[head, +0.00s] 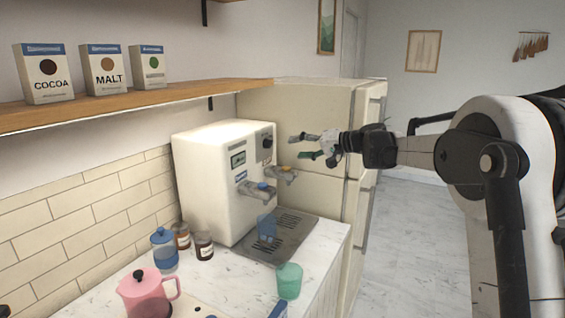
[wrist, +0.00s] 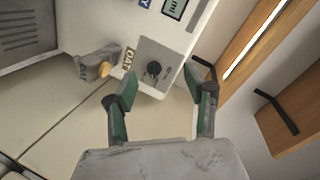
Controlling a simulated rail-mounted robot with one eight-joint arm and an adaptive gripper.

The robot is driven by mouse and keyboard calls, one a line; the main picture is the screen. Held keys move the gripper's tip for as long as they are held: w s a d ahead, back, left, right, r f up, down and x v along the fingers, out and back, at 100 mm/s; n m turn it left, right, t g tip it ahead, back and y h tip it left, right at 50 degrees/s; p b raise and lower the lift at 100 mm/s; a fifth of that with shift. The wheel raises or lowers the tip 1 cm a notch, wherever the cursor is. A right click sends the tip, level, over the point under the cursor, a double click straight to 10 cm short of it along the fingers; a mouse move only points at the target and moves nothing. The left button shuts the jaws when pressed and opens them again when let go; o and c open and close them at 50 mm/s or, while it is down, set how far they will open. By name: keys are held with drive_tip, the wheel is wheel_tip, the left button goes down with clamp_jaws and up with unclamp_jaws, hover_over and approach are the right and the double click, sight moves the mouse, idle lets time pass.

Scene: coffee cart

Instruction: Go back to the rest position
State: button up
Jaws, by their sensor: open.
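My gripper (head: 312,147) is open and empty in the head view. It hangs in the air in front of the cream fridge, to the right of the white coffee machine (head: 205,175). In the wrist view my gripper (wrist: 158,95) shows its two green-padded fingers spread apart with nothing between them. Beyond them is the machine's front, with a black knob (wrist: 153,69), an OAT label and a grey spout (wrist: 97,66) with a yellow button. I cannot tell whether a finger touches the machine.
A blue cup (head: 267,228) stands on the drip tray (head: 300,228). A green cup (head: 289,281), a pink pot (head: 146,293), a blue-lidded jar (head: 164,250) and two small jars stand on the counter. The shelf (head: 140,104) holds three boxes. The floor at right is clear.

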drive_tip(key=s+d+f+g+h, duration=0.1)
drive_tip(key=s+d+h, duration=0.15)
drive_tip(key=s, duration=1.05)
drive_tip(key=s+d+f+h, duration=0.1)
drive_tip(key=s+h, duration=0.3)
drive_tip(key=s, duration=1)
drive_tip(key=s+d+f+h, duration=0.2)
drive_tip(key=s+d+f, duration=0.1)
drive_tip(key=s, duration=0.5)
drive_tip(key=s+d+f+h, duration=0.2)
drive_tip(key=s+d+f, duration=0.2)
drive_tip(key=s, duration=0.5)
drive_tip(key=s+d+f+h, duration=0.2)
drive_tip(key=s+d+f, duration=0.1)
drive_tip(key=s+f, duration=0.4)
drive_tip(key=shift+s+d+b, duration=0.25)
drive_tip(key=shift+s+b, duration=0.05)
drive_tip(key=shift+s, duration=0.45)
